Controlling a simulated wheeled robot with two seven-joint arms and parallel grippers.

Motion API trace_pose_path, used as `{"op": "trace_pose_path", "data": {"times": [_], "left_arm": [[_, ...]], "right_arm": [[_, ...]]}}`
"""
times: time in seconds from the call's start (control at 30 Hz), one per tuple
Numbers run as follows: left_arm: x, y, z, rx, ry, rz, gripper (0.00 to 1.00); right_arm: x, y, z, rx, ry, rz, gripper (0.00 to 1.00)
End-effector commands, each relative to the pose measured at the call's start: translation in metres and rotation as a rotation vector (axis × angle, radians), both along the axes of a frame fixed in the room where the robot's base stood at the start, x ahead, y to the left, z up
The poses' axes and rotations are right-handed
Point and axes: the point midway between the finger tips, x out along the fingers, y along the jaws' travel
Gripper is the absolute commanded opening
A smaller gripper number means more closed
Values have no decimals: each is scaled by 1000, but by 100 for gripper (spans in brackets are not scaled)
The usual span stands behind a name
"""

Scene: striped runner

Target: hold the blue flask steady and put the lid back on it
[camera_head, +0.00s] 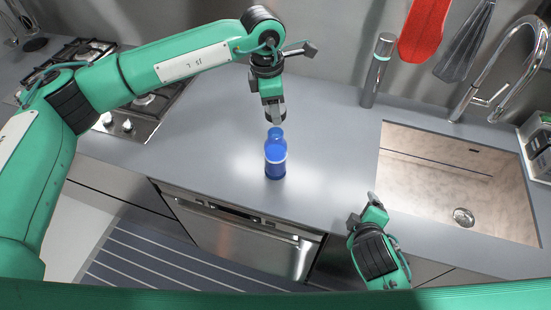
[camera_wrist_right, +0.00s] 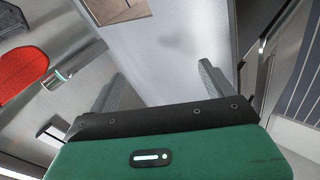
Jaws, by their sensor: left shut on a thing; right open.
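The blue flask (camera_head: 275,160) stands upright on the grey counter in the head view, with a pale band around its body. Its narrower blue top (camera_head: 276,133) looks like the lid, sitting in line with the body. My left gripper (camera_head: 275,120) points down from above and is shut on this top; its fingers partly hide the upper end. I cannot tell how firmly the lid is seated. My right gripper (camera_head: 362,209) is open and empty near the counter's front edge, apart from the flask. Its two fingers show spread in the right wrist view (camera_wrist_right: 165,80).
A sink (camera_head: 450,165) with a tall tap (camera_head: 510,75) lies to the right. A stove (camera_head: 130,110) is at the left. The counter (camera_head: 210,130) around the flask is clear.

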Motion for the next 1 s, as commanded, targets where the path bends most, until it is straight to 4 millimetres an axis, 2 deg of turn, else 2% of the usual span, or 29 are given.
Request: {"op": "trace_pose_path", "data": {"times": [0.03,0.1,0.3,0.43,0.6,0.8,1.0], "left_arm": [[0,0,0,0,0,-1,26],[0,0,0,0,0,-1,26],[0,0,0,0,0,-2,26],[0,0,0,0,0,-2,26],[0,0,0,0,0,-2,26],[0,0,0,0,0,-2,26],[0,0,0,0,0,-2,26]], "right_arm": [[15,6,5,-110,-54,91,85],[34,17,13,-281,-131,222,85],[73,66,33,-820,-353,591,85],[84,104,39,-1181,-492,802,85],[84,143,36,-1556,-637,998,85],[80,165,28,-1772,-722,1098,85],[79,168,27,-1801,-734,1110,85]]}}
